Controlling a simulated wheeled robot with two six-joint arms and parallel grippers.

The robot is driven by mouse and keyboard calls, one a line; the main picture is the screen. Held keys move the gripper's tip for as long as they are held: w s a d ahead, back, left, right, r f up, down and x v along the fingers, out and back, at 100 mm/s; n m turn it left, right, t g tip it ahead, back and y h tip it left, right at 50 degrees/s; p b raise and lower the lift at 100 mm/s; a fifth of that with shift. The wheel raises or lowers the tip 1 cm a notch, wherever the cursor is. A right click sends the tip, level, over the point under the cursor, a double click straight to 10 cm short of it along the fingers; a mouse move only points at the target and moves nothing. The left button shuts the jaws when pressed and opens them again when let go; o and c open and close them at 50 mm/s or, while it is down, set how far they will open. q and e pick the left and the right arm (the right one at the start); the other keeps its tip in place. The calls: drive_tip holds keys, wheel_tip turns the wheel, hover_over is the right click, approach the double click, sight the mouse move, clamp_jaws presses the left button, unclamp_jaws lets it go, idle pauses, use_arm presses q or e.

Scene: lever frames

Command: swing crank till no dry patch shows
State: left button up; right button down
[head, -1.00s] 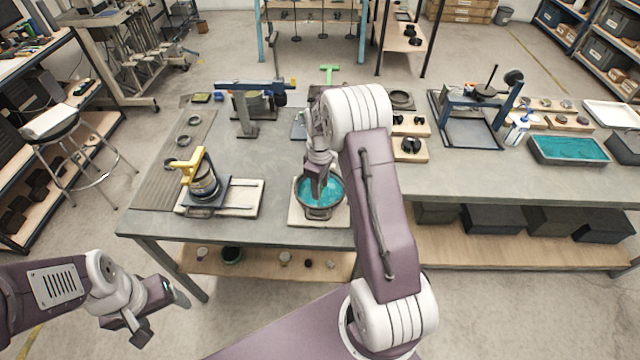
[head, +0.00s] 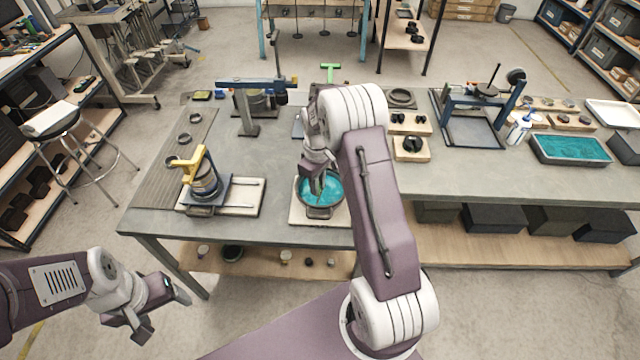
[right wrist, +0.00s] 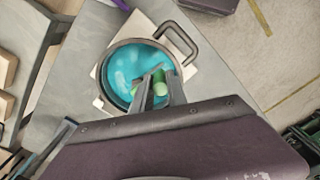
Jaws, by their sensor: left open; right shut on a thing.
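A round dark pan (head: 319,212) holding teal material (head: 336,188) sits on a pale board near the table's front edge. In the right wrist view the pan (right wrist: 108,88) has a loop handle, and its teal surface (right wrist: 122,62) shows lighter blotches. I cannot tell whether these are dry. My right gripper (head: 318,188) reaches down over the pan. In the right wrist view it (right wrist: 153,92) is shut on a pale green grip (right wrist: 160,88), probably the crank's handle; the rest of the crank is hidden. My left gripper (head: 164,312) is open and empty, off the table's front left.
A yellow-handled device (head: 204,180) stands left of the pan. A blue-armed stand (head: 247,110) is behind it. Wooden blocks with black parts (head: 411,148) lie to the right, beyond my right arm. A teal-filled tray (head: 570,150) is farther right.

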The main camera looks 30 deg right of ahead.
drive_tip(key=m, duration=0.1)
drive_tip(key=w+m, duration=0.1)
drive_tip(key=a+m, duration=0.1)
drive_tip(key=shift+w+r+m, duration=0.15)
drive_tip(key=shift+w+m, duration=0.1)
drive_tip(key=shift+m, duration=0.15)
drive_tip(key=m, duration=0.1)
drive_tip(key=w+m, duration=0.1)
drive_tip(key=shift+w+a+m+p, duration=0.1)
drive_tip(key=shift+a+m+p, duration=0.2)
drive_tip(key=shift+p, duration=0.1)
drive_tip(key=m, duration=0.1)
drive_tip(key=w+m, duration=0.1)
drive_tip(key=m, duration=0.1)
drive_tip(key=shift+w+a, duration=0.15)
drive_tip(key=shift+w, duration=0.1)
drive_tip(key=shift+w+m, duration=0.3)
drive_tip(key=shift+m, duration=0.5)
drive_tip(key=shift+w+m, duration=0.3)
drive_tip(key=shift+m, duration=0.5)
drive_tip(key=c, duration=1.3)
unclamp_jaws()
